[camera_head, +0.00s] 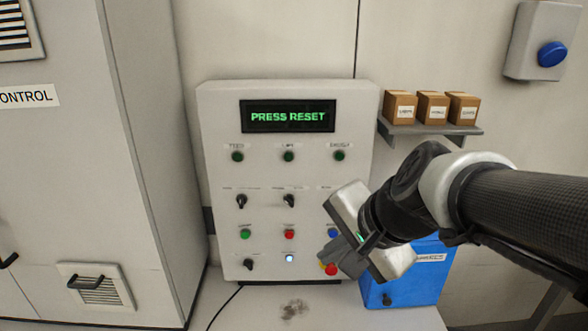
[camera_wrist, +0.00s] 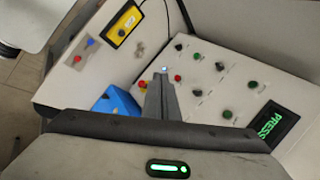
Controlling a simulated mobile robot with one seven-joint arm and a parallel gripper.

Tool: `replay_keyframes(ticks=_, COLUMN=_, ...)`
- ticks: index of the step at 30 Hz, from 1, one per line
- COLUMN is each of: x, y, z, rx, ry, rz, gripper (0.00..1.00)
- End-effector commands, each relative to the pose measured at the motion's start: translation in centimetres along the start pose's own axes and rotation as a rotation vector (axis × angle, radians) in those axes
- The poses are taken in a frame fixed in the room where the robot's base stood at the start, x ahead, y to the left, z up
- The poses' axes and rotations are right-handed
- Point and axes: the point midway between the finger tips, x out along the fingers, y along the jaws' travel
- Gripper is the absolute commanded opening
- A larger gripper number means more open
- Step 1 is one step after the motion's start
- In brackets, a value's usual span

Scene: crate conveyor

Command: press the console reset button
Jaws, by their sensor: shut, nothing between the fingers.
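The grey console (camera_head: 220,190) stands upright on a counter, and its green display (camera_head: 288,116) reads "PRESS RESET". The lowest row holds a black knob (camera_head: 249,264), a lit white-blue button (camera_head: 289,258) and a red button on yellow (camera_head: 330,269). The small labels are unreadable, so I cannot tell by name which is reset. My gripper (camera_head: 328,257) is shut and empty in front of the console's lower right, right of the lit button. In the wrist view, the fingers (camera_wrist: 161,84) point towards the lit button (camera_wrist: 165,69), which shows just beyond their tips; contact is not visible.
A blue box (camera_head: 405,280) stands right of the console, below my wrist. A shelf (camera_head: 430,130) holds small cartons, and a blue wall button (camera_head: 552,54) is at upper right. A cabinet (camera_head: 90,180) stands left. The wrist view shows a yellow control box (camera_wrist: 125,22).

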Motion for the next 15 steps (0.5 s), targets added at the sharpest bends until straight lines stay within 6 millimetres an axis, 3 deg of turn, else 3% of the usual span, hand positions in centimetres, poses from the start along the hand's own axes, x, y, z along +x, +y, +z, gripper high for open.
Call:
replay_keyframes(ticks=1, x=2.6, y=0.1, z=-0.4, rx=0.202, ry=-0.028, rz=-0.021, gripper=0.00)
replay_keyframes(ticks=8, x=10.6, y=-1.0, z=-3.4, rx=1.288, ry=-0.170, rz=-0.093, gripper=0.00)
replay_keyframes(ticks=15, x=18.5, y=1.8, z=-9.2, rx=2.409, ry=-0.271, rz=-0.131, gripper=0.00)
